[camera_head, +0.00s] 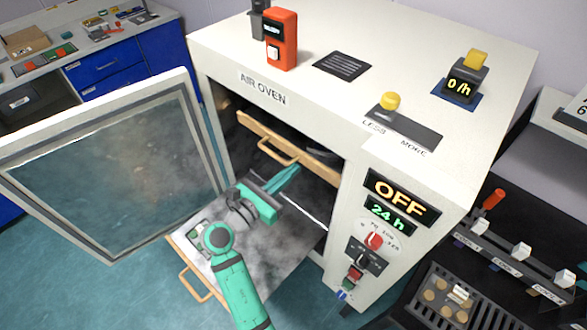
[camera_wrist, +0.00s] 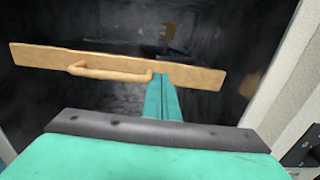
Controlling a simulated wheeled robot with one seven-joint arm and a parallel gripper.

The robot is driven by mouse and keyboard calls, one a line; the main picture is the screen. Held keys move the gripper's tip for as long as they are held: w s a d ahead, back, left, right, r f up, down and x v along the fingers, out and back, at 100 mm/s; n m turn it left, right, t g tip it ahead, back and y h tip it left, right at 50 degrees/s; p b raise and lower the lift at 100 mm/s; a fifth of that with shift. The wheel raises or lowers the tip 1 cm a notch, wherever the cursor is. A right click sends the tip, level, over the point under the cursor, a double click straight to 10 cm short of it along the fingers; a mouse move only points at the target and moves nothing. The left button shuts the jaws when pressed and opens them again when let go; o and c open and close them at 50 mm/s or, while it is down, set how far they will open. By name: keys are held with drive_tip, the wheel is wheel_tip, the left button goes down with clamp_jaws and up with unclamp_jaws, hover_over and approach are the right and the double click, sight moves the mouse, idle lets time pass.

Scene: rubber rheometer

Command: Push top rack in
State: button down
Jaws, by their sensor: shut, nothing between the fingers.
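The top rack (camera_head: 313,161) has a tan wooden front with a bar handle (camera_head: 277,154) and sits in the mouth of the air oven, slightly tilted in the picture. In the wrist view the rack front (camera_wrist: 205,76) spans ahead of me, with its handle (camera_wrist: 105,72) left of my fingers. My gripper (camera_head: 292,172) is shut and empty, its fingertips at or very close to the rack front, just right of the handle. It also shows in the wrist view (camera_wrist: 161,85). Whether the fingertips touch the wood, I cannot tell.
The oven door (camera_head: 100,165) stands open at the left. A lower rack (camera_head: 290,235) is pulled out beneath my arm, its handle (camera_head: 195,283) toward the front. The oven's control panel (camera_head: 375,240) is right of the opening, its display reading OFF.

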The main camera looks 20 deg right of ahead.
drive_tip(key=v, duration=1.2)
wheel_tip(320, 180, down, 12)
drive_tip(key=s+t+y, duration=0.3)
drive_tip(key=y, duration=0.3)
drive_tip(key=s+a+f+m+y, duration=0.1)
drive_tip(key=s+f+m+y, duration=0.1)
drive_tip(key=s+f, duration=0.1)
drive_tip(key=s+a+f+m+y, duration=0.1)
drive_tip(key=s+f+m+y, duration=0.1)
drive_tip(key=s+f, duration=0.1)
drive_tip(key=s+a+f+m+y, duration=0.2)
drive_tip(key=s, duration=0.1)
drive_tip(key=shift+s+a+f+t, duration=0.1)
drive_tip(key=shift+s+f+t, duration=0.3)
drive_tip(key=s+a+r+m+y, duration=0.1)
drive_tip(key=s+a+m+y, duration=0.2)
drive_tip(key=s+m, duration=0.5)
drive_tip(key=s+r+m+t, duration=0.2)
drive_tip(key=s+r+m, duration=0.7)
drive_tip(key=s+m, duration=0.1)
drive_tip(key=shift+s+d+r+t+y, duration=0.2)
drive_tip(key=shift+d+r+t+y, duration=0.1)
drive_tip(key=shift+d+t+y, duration=0.15)
drive_tip(key=shift+d, duration=0.1)
